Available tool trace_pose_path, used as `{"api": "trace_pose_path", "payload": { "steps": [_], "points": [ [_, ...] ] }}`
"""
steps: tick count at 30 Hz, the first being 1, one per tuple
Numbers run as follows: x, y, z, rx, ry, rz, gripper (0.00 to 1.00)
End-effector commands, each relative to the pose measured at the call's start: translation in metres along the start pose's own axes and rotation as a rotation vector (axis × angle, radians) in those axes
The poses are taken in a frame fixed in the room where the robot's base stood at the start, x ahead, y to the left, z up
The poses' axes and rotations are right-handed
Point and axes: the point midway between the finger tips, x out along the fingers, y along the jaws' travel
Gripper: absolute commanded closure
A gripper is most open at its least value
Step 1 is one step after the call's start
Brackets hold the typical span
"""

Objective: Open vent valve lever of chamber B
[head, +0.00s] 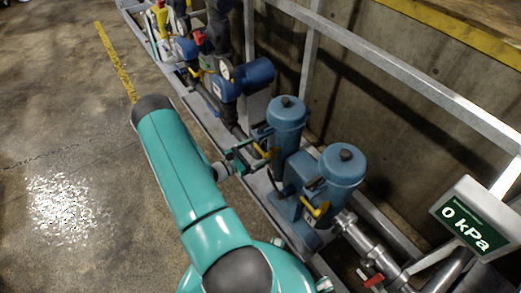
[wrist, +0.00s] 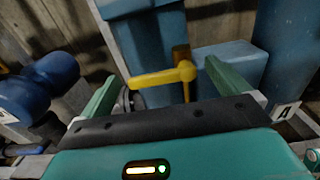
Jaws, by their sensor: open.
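Two blue canister-shaped chambers stand side by side in the head view. The farther chamber (head: 287,120) has my gripper (head: 259,157) at its front, and the nearer chamber (head: 342,172) stands to its right. A yellow lever (head: 266,152) on the farther chamber shows partly behind my fingers. In the wrist view the yellow lever (wrist: 165,76) lies between my two open green fingers, its handle pointing left from a pivot at its right end. I cannot tell whether a finger touches it. A tag reading A (wrist: 285,111) sits on the right chamber; no B tag is legible.
Another yellow lever (head: 316,210) is on the nearer chamber. Blue pumps and pipes (head: 240,78) line the skid at the back. A grey frame rail (head: 400,75) runs behind. A display reading 0 kPa (head: 466,226) stands at right. The floor at left is clear.

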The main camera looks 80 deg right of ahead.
Motion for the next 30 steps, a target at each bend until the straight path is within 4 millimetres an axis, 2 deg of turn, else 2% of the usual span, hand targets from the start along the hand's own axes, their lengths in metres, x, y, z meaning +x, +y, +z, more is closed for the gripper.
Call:
{"api": "trace_pose_path", "payload": {
  "steps": [3, 6, 15, 24, 30],
  "points": [
    [0.016, 0.000, 0.000, 0.001, 0.001, -0.002, 0.00],
    [0.022, 0.000, 0.000, 0.000, 0.001, 0.000, 0.00],
    [0.025, 0.000, 0.000, 0.000, 0.001, 0.001, 0.00],
    [0.024, 0.000, 0.000, 0.000, 0.001, 0.001, 0.59],
    [0.024, 0.001, 0.000, -0.009, 0.000, 0.001, 0.59]
  ]
}}
